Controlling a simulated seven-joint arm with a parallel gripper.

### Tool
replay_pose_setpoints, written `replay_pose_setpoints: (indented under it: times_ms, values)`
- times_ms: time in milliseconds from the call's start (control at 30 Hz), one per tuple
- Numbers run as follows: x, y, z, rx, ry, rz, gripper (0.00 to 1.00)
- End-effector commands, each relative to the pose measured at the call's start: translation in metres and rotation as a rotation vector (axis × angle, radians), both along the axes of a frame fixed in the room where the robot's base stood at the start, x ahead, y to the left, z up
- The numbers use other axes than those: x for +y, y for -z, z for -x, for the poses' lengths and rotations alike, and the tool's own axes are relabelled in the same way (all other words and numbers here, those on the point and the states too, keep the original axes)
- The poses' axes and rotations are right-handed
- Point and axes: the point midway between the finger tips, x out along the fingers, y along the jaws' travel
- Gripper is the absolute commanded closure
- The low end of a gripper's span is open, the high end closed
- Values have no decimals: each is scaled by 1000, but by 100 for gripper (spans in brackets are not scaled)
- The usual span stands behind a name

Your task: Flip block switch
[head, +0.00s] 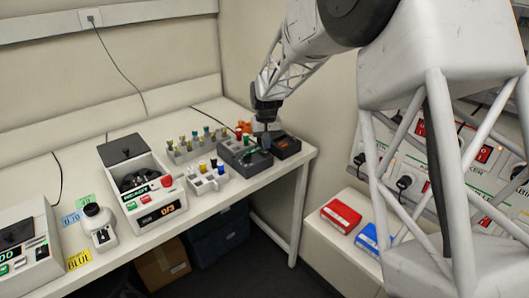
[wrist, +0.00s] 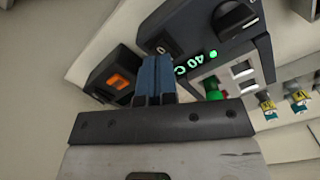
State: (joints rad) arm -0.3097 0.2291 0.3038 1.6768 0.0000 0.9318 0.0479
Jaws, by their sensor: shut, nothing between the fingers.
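The heating block (head: 240,150) is a dark grey unit near the right end of the bench. In the wrist view the block (wrist: 230,45) shows a green "40 C" readout (wrist: 196,63), a lit green dot and a black knob (wrist: 236,16). A dark switch (wrist: 163,46) with a pale mark sits on its front, just beyond my fingertips. My gripper (wrist: 155,62) has blue fingers that are shut and empty. In the head view my gripper (head: 264,142) points down over the block's front right. I cannot tell whether the fingertips touch the switch.
A black box with an orange light (wrist: 120,82) stands close beside the block; it also shows in the head view (head: 285,145). Tube racks (head: 207,178) stand left of the block. A centrifuge (head: 140,185) is further left. The bench's right edge is near.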

Motion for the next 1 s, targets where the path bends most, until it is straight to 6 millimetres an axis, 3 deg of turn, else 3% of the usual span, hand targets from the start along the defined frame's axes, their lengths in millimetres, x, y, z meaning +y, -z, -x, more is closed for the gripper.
replay_pose_setpoints:
  times_ms: [1000]
  values:
    - [0, 11, 0, 0, 0, 0, 100]
